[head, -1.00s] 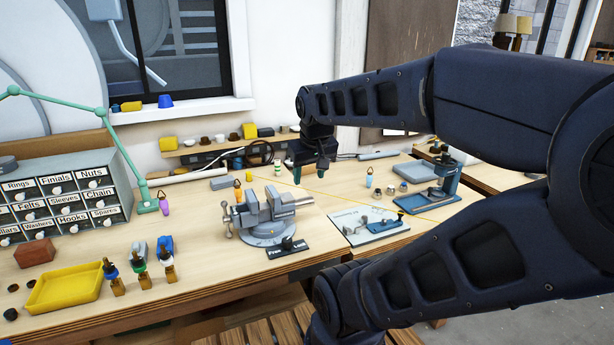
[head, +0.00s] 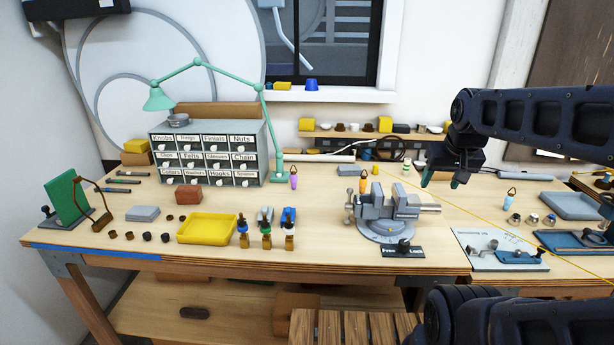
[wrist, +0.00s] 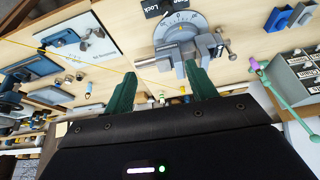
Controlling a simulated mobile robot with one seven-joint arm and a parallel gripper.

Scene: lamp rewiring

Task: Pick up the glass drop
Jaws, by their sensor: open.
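Three small drop-shaped pieces stand apart on the bench; I cannot tell which one the task means. A purple drop (head: 293,180) with an orange top is right of the drawer cabinet. An orange drop (head: 363,184) is just behind the vise. A light blue drop (head: 508,202) with an orange top is to the right, behind the printed board. My gripper (head: 441,178) is open and empty, above the bench behind and right of the vise. In the wrist view its green fingers (wrist: 160,88) are spread apart, and the purple drop (wrist: 254,66) shows to their right.
The grey vise (head: 388,212) stands mid-bench. The labelled drawer cabinet (head: 210,153) and green lamp arm (head: 266,125) are left. A yellow line (head: 475,212) crosses the bench at right.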

